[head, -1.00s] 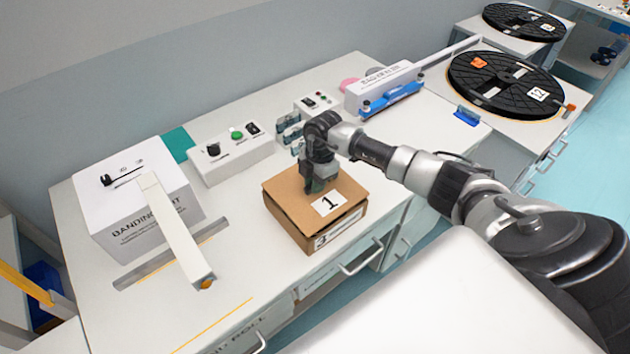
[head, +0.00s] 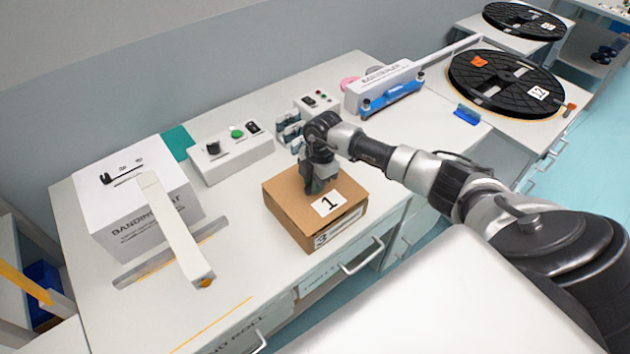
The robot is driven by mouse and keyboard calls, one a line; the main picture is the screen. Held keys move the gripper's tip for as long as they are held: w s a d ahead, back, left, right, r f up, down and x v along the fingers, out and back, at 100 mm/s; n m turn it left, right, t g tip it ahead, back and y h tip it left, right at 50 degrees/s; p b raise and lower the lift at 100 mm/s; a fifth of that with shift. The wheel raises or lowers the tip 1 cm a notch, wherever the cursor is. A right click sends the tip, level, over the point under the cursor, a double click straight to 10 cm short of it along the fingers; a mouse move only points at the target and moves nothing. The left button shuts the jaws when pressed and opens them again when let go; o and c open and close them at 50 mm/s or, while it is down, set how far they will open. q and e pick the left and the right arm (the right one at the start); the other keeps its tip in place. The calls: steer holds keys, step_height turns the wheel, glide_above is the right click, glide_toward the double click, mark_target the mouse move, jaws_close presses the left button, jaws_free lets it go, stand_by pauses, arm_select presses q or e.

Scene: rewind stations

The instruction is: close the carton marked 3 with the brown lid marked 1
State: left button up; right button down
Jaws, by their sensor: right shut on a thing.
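The brown lid marked 1 (head: 295,202) lies on top of the carton marked 3 (head: 340,230), which stands on the bench near its front edge. The lid looks level and lined up with the carton's sides. From here I cannot tell whether it is fully pressed down. My right gripper (head: 316,188) points down at the lid's top, behind the label 1, and is shut on the lid. Its fingertips and the part they hold are mostly hidden by the gripper body. My left gripper is not in view.
A white banding unit (head: 135,205) with a projecting arm stands to the left. A control box (head: 232,158) with a green button is behind the carton. A bag sealer (head: 385,88) and black reels (head: 505,82) are at the right. The bench front left of the carton is clear.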

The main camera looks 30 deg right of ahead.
steer(key=shift+f+b, duration=0.5)
steer(key=shift+f, duration=0.35)
steer(key=c, duration=1)
jaws_free()
steer(key=shift+r, duration=0.15)
steer(key=r, duration=0.3)
steer(key=d+r+b, duration=0.1)
steer(key=r, duration=0.3)
steer(key=r+b, duration=0.1)
steer(key=r, duration=0.2)
steer(key=shift+d+r, duration=0.25)
steer(key=shift+d, duration=0.05)
